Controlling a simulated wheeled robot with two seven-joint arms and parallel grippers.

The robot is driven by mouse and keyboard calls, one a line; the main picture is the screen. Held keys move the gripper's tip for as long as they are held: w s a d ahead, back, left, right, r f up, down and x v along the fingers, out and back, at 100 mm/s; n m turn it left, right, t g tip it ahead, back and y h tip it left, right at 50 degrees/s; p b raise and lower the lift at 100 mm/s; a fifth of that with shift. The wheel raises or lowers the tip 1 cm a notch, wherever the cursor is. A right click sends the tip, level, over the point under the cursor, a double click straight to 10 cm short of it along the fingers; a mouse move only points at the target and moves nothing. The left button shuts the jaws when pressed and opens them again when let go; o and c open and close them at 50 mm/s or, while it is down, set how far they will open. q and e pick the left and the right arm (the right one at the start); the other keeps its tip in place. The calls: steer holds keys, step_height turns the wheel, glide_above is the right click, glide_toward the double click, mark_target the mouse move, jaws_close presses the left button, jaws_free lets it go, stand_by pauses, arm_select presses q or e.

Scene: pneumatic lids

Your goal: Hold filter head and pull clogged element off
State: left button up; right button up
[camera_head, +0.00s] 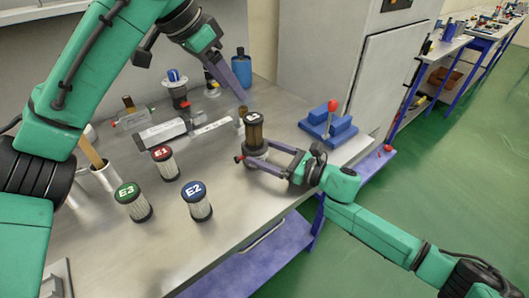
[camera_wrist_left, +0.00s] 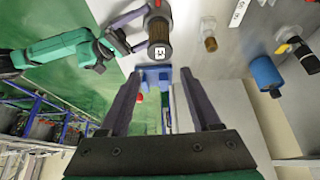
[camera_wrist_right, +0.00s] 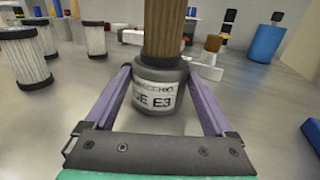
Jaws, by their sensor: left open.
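The grey filter head (camera_head: 255,150) stands on the bench with the brown clogged element (camera_head: 254,132) upright on it. The element's dark cap has a white mark. In the right wrist view the head (camera_wrist_right: 158,100) has a white label reading "E3". My right gripper (camera_wrist_right: 158,78) has its fingers on both sides of the head and appears shut on it. My left gripper (camera_head: 238,98) is open and empty, up and left of the element. In the left wrist view the brown element (camera_wrist_left: 159,31) lies beyond its fingertips, apart from them.
Clean cartridges with red E1 (camera_head: 166,164), green E3 (camera_head: 133,203) and blue E2 (camera_head: 198,202) caps stand left of the head. A blue block with a red-knobbed lever (camera_head: 328,125) is to the right. A blue bottle (camera_head: 241,68) and fittings stand behind.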

mark_target(251, 118)
arm_select(q)
steer(key=shift+o, duration=1)
steer(key=d+n+y, duration=0.1)
steer(key=d+f+n+y, duration=0.1)
steer(key=n, duration=0.1)
steer(key=d+n, duration=0.1)
steer(key=shift+w+f+g+y, duration=0.3)
steer(key=shift+w+f+y, duration=0.05)
steer(key=shift+y, duration=0.05)
arm_select(e)
steer(key=shift+d, duration=0.1)
arm_select(q)
steer(key=shift+n, duration=0.5)
steer(key=x, duration=0.9)
steer(key=shift+f, duration=0.1)
steer(key=c, duration=1.4)
steer(key=shift+r, duration=2)
